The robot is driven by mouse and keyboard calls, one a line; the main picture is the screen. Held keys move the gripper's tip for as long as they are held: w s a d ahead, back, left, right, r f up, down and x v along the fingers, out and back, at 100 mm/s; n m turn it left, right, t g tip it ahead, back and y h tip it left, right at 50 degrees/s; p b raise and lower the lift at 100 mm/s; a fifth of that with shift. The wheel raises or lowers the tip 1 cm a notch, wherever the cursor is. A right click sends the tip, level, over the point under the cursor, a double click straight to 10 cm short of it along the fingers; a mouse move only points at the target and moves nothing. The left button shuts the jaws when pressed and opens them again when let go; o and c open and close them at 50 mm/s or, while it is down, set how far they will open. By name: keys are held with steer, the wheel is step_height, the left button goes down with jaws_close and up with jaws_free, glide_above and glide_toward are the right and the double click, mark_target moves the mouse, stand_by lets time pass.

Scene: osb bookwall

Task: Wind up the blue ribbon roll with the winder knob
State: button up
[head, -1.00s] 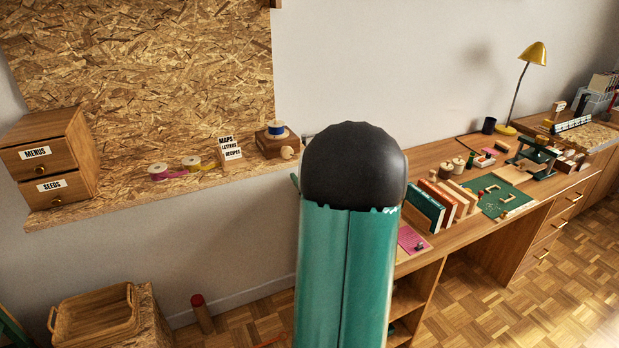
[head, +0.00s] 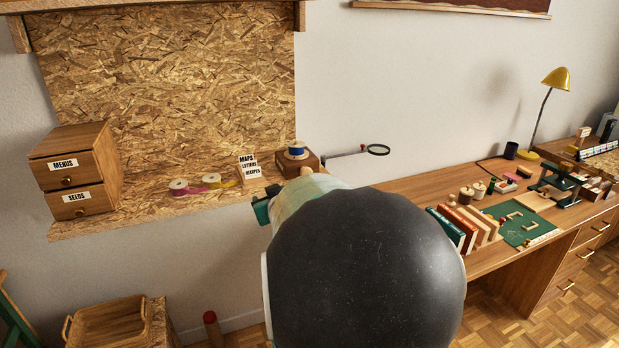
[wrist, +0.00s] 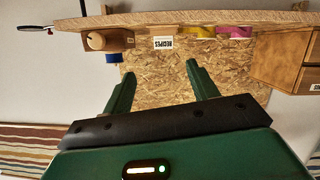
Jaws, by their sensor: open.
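The blue ribbon roll (head: 297,150) sits on top of a brown wooden winder box (head: 313,162) at the right end of the chipboard shelf. The pale round winder knob (head: 306,171) shows at the box's front, partly covered by my arm. In the wrist view, which is upside down, the knob (wrist: 96,40) faces me at upper left, with the blue roll (wrist: 112,58) beside it. My gripper (wrist: 162,68) is open and empty, apart from the knob. In the head view only a green bit of my gripper end shows; its fingers are hidden.
A magnifier (head: 378,150) on an arm sticks out right of the winder. The desk (head: 400,188) lies at right.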

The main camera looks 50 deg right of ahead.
steer(key=a+r+g+y, duration=0.2)
steer(key=a, duration=1)
steer(key=s+a+f+n+g+y, duration=0.1)
steer(key=s+a+n+g+y, duration=0.1)
steer(key=s+a, duration=0.6)
steer(key=s+a+f+n+g+y, duration=0.1)
steer(key=s+a+y, duration=0.3)
steer(key=a, duration=1.2)
steer(key=s+n+g, duration=0.1)
steer(key=s, duration=0.3)
steer(key=shift+f+g, duration=0.3)
steer(key=shift+f, duration=0.05)
